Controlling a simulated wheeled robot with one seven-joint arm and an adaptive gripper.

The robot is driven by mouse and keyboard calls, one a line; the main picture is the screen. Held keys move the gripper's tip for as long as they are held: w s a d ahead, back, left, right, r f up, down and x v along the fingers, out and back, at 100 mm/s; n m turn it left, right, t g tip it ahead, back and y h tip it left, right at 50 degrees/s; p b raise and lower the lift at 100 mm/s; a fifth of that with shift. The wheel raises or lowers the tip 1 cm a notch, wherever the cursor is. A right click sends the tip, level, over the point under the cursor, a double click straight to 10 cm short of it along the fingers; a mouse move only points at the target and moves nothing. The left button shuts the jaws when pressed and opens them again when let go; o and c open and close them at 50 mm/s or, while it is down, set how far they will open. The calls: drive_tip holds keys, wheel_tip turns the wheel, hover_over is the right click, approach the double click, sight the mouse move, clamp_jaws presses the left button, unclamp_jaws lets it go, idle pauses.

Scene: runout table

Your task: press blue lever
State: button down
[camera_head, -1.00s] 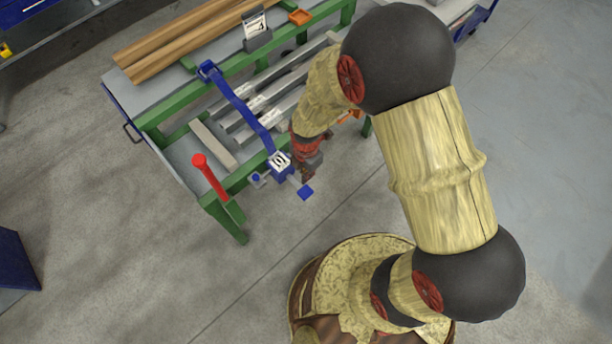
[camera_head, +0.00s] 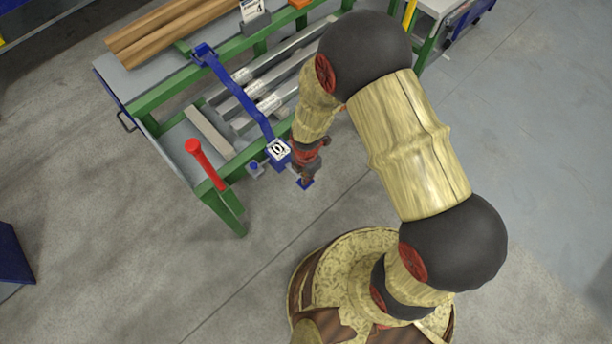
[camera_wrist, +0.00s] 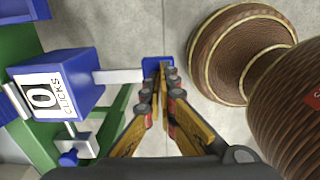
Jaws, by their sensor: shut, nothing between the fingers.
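The blue lever is a grey arm with a blue square pad at its end (camera_wrist: 152,66), sticking out from a blue box (camera_wrist: 62,86) labelled "0 CLICKS" in the wrist view. In the head view the pad (camera_head: 305,185) shows just below my gripper (camera_head: 307,178). My gripper also shows in the wrist view (camera_wrist: 165,72), with its fingers together and empty, its tips over the pad and hiding part of it. I cannot tell whether the tips touch the pad. The blue box shows in the head view (camera_head: 279,152) at the table's front edge.
A red-handled lever (camera_head: 205,162) stands left of the box on the green-framed table (camera_head: 228,190). A small blue knob (camera_head: 254,167) sits beside the box. A long blue bar (camera_head: 235,92) runs back from it. Wooden beams (camera_head: 172,30) lie at the back left. The floor in front is clear.

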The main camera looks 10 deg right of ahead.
sight(308, 184)
drive_tip(key=shift+s+d+f, duration=0.1)
drive_tip(key=shift+s+f, duration=0.05)
drive_tip(key=shift+f, duration=0.35)
drive_tip(key=shift+s+d+f, duration=0.1)
drive_tip(key=shift+s+f, duration=0.05)
drive_tip(key=shift+f, duration=0.5)
drive_tip(key=shift+s+d+f, duration=0.1)
drive_tip(key=shift+f, duration=0.55)
drive_tip(key=shift+w+a+f, duration=0.1)
drive_tip(key=shift+f, duration=0.65)
drive_tip(key=shift+w+a+f, duration=0.1)
drive_tip(key=shift+f, duration=0.65)
